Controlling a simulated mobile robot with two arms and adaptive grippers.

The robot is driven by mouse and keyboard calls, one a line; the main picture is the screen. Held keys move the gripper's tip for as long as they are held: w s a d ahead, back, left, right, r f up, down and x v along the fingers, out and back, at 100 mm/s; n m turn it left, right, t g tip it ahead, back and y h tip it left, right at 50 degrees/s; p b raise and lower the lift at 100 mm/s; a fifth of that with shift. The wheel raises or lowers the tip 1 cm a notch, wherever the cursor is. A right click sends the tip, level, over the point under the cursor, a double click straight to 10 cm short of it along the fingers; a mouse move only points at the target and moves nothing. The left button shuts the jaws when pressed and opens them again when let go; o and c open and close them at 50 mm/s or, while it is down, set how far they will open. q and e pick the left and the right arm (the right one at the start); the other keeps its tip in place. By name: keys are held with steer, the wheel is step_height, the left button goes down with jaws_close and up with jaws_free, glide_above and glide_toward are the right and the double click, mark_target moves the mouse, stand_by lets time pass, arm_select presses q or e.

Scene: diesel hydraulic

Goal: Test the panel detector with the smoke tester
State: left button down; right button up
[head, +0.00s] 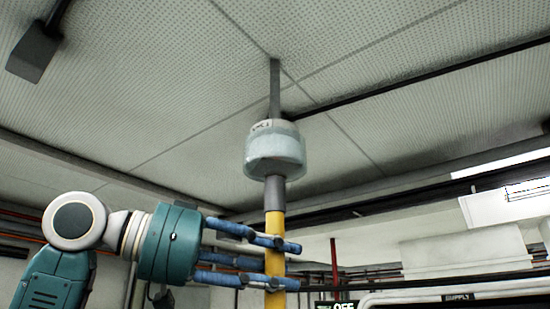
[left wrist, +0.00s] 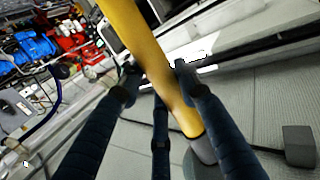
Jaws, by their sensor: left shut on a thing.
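The smoke tester is a yellow pole (head: 275,228) with a grey collar and a pale, cloudy cup (head: 274,155) on top. It stands nearly upright. My left gripper (head: 280,262) is shut around the yellow pole below the collar. The left wrist view also shows the pole (left wrist: 150,60) between my dark blue fingers. The cup is at the lower end of a grey rod (head: 275,90) hanging from the ceiling. A small label shows at the cup's top edge. The panel detector's body is not clearly visible; the cup seems to surround it. My right gripper is not in view.
The perforated ceiling (head: 160,70) spans above, with a dark pipe (head: 420,80) crossing right of the rod. A dark grey fixture (head: 35,52) hangs at upper left. Pipes and a white duct (head: 455,255) run at lower right. Blue machinery (left wrist: 30,45) shows in the left wrist view.

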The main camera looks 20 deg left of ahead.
arm_select(q)
steer(key=shift+f+b, duration=3.45)
steer(key=shift+f, duration=1.05)
